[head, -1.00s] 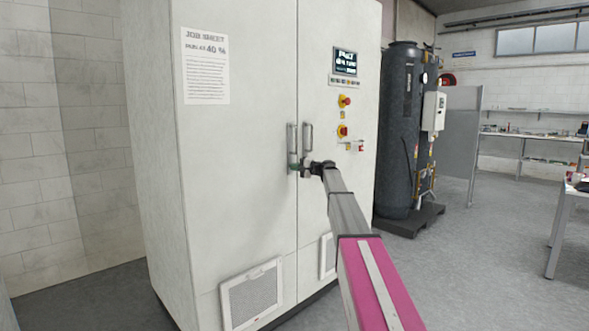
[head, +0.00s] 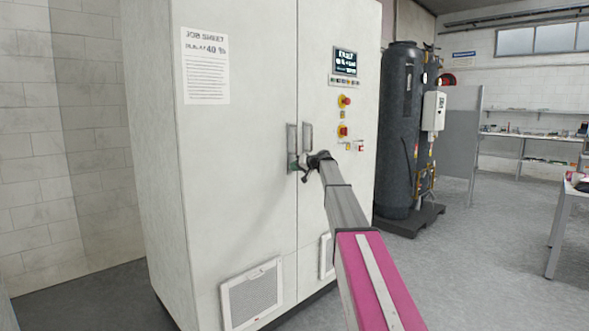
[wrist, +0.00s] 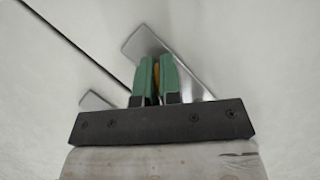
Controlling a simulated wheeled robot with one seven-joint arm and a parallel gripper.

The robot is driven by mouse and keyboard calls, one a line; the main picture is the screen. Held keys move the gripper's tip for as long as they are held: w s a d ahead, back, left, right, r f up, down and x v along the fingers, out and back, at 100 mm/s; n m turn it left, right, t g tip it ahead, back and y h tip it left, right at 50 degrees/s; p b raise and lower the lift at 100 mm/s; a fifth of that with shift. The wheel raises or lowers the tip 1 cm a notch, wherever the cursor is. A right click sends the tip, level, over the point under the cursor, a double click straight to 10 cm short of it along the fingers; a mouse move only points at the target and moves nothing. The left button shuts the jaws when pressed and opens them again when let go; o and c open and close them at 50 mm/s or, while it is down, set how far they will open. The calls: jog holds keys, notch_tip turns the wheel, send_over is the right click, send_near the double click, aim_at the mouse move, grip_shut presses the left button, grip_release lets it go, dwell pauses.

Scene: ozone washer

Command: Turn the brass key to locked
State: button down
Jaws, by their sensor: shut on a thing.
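The brass key (wrist: 156,74) shows in the wrist view as a narrow yellow strip between the two green fingers of my gripper (wrist: 157,64). The gripper is shut on it. The fingers cover most of the key, so its angle and the lock around it cannot be made out. In the head view my gripper (head: 296,166) is at the front of the white cabinet (head: 240,190), just below the two door handles (head: 307,134), by the door seam. The key is not discernible in the head view.
In the wrist view, a grey handle plate (wrist: 143,42) lies close behind the fingers. Right of the handles in the head view are red-and-yellow knobs (head: 344,131) and a display (head: 345,61). A dark tank (head: 398,130) stands right of the cabinet.

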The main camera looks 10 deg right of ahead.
jog(key=shift+n+t+h, duration=0.4)
jog(key=shift+n+h, duration=0.4)
jog(key=shift+n, duration=0.4)
jog(key=shift+n+t+h, duration=0.5)
jog(key=shift+n+h, duration=0.2)
jog(key=shift+n, duration=0.5)
jog(key=c, duration=1.3)
grip_release()
jog(key=shift+s+d, duration=0.1)
jog(key=v, duration=1)
jog(key=shift+s+r, duration=0.2)
